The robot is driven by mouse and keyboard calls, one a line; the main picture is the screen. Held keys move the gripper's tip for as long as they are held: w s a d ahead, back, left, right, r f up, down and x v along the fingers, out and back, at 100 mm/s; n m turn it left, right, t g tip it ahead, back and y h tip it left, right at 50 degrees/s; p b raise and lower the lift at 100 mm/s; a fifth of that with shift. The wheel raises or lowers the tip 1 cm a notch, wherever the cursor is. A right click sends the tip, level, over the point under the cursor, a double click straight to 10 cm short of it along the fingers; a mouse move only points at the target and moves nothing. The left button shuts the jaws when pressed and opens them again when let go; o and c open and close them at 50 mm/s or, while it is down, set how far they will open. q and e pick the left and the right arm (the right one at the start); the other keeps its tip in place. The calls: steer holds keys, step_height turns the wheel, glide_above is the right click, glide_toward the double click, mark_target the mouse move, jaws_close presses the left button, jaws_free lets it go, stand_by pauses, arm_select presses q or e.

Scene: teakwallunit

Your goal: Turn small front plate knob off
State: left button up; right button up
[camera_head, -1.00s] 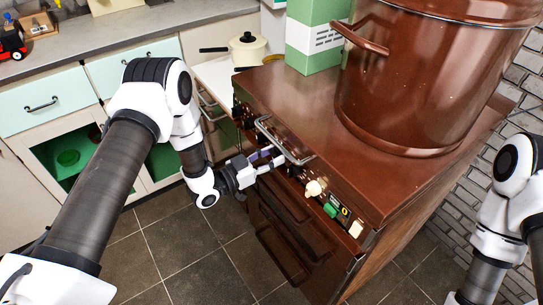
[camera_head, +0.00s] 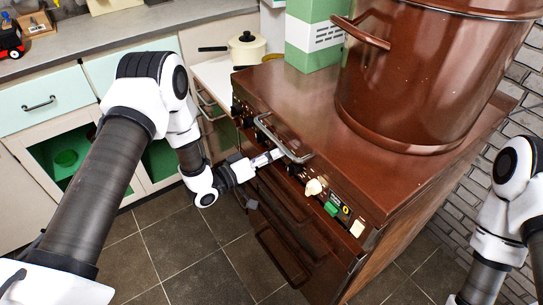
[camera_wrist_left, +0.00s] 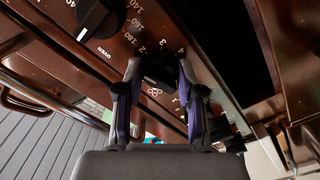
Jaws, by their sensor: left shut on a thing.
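The brown stove's front panel (camera_head: 366,226) carries a row of controls behind a metal rail. Numbers and a small plate symbol are printed around this knob. Which way its pointer faces is hidden. My right arm shows at the right edge, but its gripper is out of view.
A larger black oven knob (camera_wrist_left: 97,18) with temperature marks is close beside the held one. The metal rail (camera_head: 283,139) runs over the panel. A cream knob (camera_head: 314,187) and a green switch (camera_head: 331,208) are farther right. A big brown pot (camera_head: 425,85) stands on the stove.

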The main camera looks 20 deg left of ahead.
arm_select(q)
steer(key=n, duration=0.4)
steer(key=shift+w+r+n, duration=0.15)
steer(key=shift+r+n, duration=0.1)
steer(key=shift+n, duration=0.05)
steer(key=n, duration=0.3)
steer(key=shift+n+b, duration=0.3)
steer(key=shift+b, duration=0.05)
steer(key=n, duration=0.3)
steer(key=shift+a+r+n, duration=0.1)
steer(key=shift+n, duration=2.1)
steer(key=o, duration=1.1)
steer(key=shift+o, duration=0.2)
